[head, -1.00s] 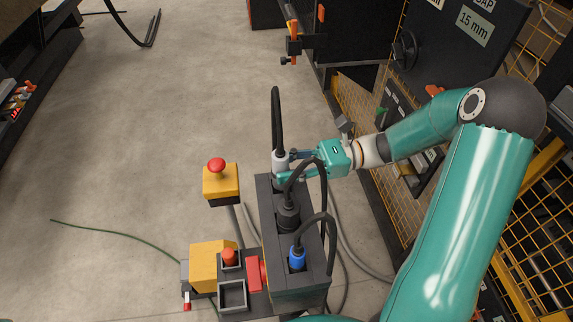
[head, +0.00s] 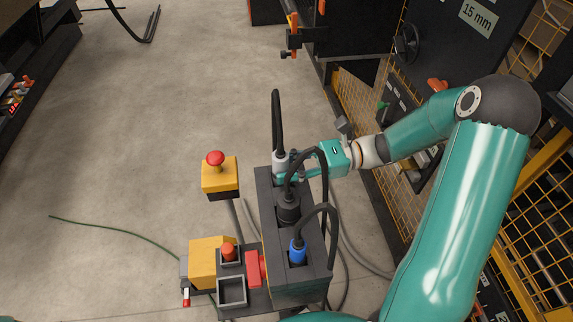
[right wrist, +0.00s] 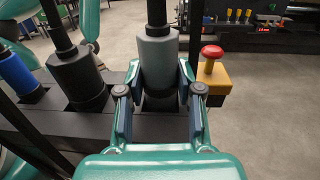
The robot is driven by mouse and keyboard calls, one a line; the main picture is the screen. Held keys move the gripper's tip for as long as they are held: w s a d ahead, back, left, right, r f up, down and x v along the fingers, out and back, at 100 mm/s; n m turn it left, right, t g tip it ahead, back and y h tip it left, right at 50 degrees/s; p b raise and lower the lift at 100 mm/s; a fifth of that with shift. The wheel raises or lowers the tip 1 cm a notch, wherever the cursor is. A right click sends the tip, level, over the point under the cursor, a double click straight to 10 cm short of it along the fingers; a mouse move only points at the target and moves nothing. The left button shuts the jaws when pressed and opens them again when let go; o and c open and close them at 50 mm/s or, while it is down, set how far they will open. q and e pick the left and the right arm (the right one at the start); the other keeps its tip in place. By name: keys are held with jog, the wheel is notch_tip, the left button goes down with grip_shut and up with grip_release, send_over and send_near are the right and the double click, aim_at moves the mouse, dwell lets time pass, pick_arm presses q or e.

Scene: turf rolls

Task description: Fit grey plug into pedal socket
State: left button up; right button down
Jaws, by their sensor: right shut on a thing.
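The grey plug (head: 281,163) is upright with a black cable rising from its top. It is at the far end socket of the dark socket block (head: 306,285). My right gripper (head: 287,170) is shut on it from the right. In the right wrist view the grey plug (right wrist: 158,58) stands between the fingers of my right gripper (right wrist: 158,78). Its dark lower ring is at the block's top opening; how deep it sits is hidden. My left gripper is not in view.
A black plug (head: 287,209) and a blue plug (head: 297,252) sit in the block's other sockets, their cables arching near my right gripper. A yellow box with a red button (head: 219,177) stands left of the block. Yellow mesh fence (head: 362,120) is at the right. Floor at left is mostly clear.

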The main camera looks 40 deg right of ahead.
jog(key=shift+f+b, duration=0.45)
jog(key=shift+f, duration=0.35)
jog(key=c, duration=0.7)
grip_release()
jog(key=shift+d, duration=0.1)
jog(key=v, duration=1.2)
jog(key=shift+f, duration=0.1)
jog(key=x, duration=1.2)
jog(key=shift+r+p, duration=0.3)
jog(key=shift+r, duration=0.25)
jog(key=shift+f, duration=0.1)
